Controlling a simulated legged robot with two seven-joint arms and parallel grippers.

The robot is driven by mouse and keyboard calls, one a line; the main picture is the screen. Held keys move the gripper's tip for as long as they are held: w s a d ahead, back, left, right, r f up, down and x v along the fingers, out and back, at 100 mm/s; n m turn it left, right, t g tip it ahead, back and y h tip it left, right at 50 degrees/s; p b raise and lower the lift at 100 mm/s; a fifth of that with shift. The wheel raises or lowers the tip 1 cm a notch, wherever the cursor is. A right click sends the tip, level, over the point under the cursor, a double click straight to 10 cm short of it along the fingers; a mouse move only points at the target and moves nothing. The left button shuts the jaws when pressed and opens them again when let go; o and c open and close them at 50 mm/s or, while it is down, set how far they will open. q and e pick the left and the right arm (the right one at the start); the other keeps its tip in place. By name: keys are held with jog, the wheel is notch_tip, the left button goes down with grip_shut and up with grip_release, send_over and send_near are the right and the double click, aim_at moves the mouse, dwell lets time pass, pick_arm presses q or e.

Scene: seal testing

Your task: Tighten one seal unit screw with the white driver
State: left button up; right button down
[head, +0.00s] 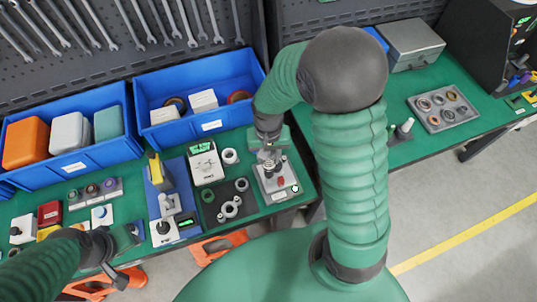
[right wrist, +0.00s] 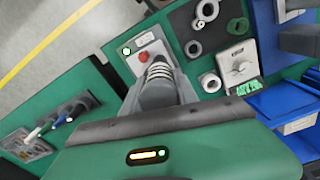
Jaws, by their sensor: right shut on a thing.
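My right gripper (head: 268,150) is above a grey unit (head: 266,190) with a red button, near the bench's front edge. The unit also shows in the right wrist view (right wrist: 143,46). There the right gripper (right wrist: 160,80) is shut on a ribbed, pale metallic part (right wrist: 159,70), mostly hidden by the jaws; I cannot tell what it is. A white-handled tool, perhaps the white driver, stands in a rack to the right (head: 405,126); it also shows in the right wrist view (right wrist: 34,133). My left gripper (head: 118,277) is low at the left, its fingers unclear.
Blue bins (head: 196,92) stand at the back. A white tester (head: 206,163), a dark plate with rings (head: 228,203) and a blue fixture base (head: 180,190) lie left of the unit. A grey parts tray (head: 443,107) is on the right bench. Floor lies open in front.

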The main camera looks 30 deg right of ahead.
jog(key=shift+f+b, duration=0.35)
jog(key=shift+f, duration=0.2)
dwell(0.4)
jog(key=shift+f+p, duration=0.5)
jog(key=shift+f, duration=0.1)
dwell(3.2)
notch_tip(320, 180, up, 2)
jog(key=shift+r+p, duration=0.1)
jog(key=shift+p, duration=0.95)
notch_tip(320, 180, up, 3)
jog(key=p, duration=0.2)
jog(key=shift+p, duration=0.4)
